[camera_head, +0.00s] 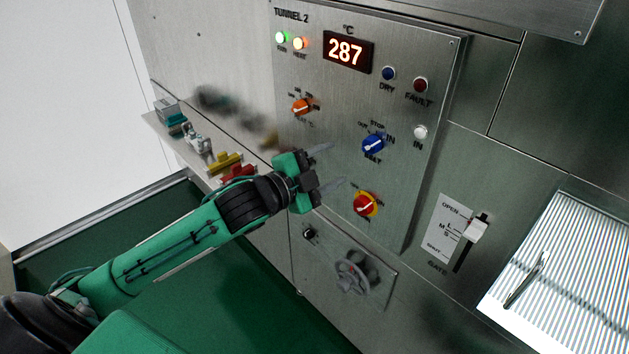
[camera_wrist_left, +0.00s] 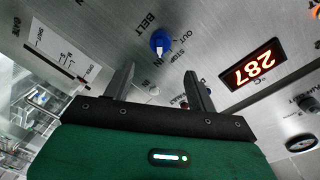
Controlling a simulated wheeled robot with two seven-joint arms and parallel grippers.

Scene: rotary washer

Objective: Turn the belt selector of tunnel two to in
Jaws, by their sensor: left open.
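The belt selector of tunnel two is a blue knob (camera_head: 373,145) with a white pointer line, right of centre on the steel panel (camera_head: 340,110). OUT, STOP and IN are printed around it. The line lies slantwise, its right end towards IN; its exact setting is hard to tell. In the left wrist view the knob (camera_wrist_left: 160,42) is beyond the fingertips, roughly between them. My left gripper (camera_head: 332,165) is open and empty, left of and slightly below the knob, apart from it. It also shows in the left wrist view (camera_wrist_left: 160,73). My right gripper is out of view.
A red-and-yellow knob (camera_head: 365,205) is below the selector, and an orange knob (camera_head: 301,106) is up left. A red 287 display (camera_head: 347,52) is above. A gate lever (camera_head: 475,231) is at right. A shelf with small items (camera_head: 227,163) is at left.

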